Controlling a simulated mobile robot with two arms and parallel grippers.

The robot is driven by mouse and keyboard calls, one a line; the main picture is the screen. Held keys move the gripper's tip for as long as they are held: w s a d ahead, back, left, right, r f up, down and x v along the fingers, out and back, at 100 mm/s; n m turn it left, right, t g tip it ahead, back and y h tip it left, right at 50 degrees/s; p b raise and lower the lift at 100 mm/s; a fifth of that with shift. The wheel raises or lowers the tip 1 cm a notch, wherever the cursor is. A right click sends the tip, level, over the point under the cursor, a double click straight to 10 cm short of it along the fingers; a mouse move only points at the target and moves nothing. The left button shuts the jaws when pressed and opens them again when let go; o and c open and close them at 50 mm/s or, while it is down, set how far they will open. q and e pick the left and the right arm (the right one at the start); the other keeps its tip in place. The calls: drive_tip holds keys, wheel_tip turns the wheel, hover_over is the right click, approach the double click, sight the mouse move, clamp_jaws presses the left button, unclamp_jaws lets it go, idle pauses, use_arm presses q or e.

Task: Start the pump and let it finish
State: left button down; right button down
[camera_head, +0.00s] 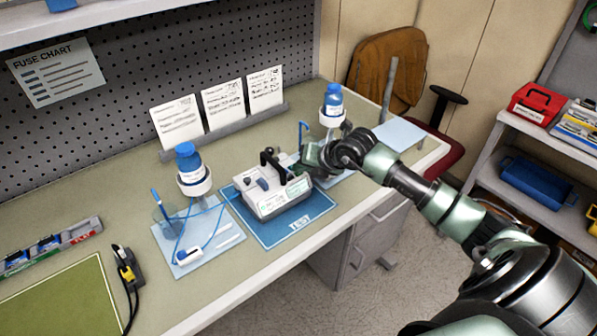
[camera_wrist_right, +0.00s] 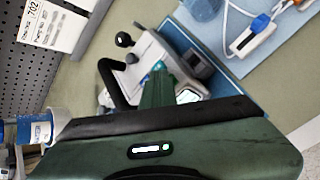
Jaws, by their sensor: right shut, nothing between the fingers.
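The pump (camera_head: 262,197) is a pale grey box with a dark handle, standing on a blue mat marked TEST (camera_head: 290,230). My right gripper (camera_head: 300,169) is shut and empty, at the pump's right end. In the right wrist view its green finger (camera_wrist_right: 158,90) points at the pump (camera_wrist_right: 150,50), over part of its face near a small lit screen (camera_wrist_right: 187,96). I cannot tell whether the fingertip touches the pump. The gripper hides part of the pump's right side. My left gripper is not in view.
A blue-capped bottle (camera_head: 188,165) stands left of the pump above a pale tray (camera_head: 225,240) with blue tubing. Another such bottle (camera_head: 333,100) stands behind my right gripper. Three cards (camera_head: 222,103) stand at the back. A yellow-black tool (camera_head: 128,268) lies at the front left.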

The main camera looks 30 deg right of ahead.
sight(301, 176)
drive_tip(key=shift+r+p, duration=0.4)
drive_tip(key=shift+r, duration=0.45)
wheel_tip(301, 176, up, 5)
drive_tip(key=p, duration=0.3)
idle(0.6)
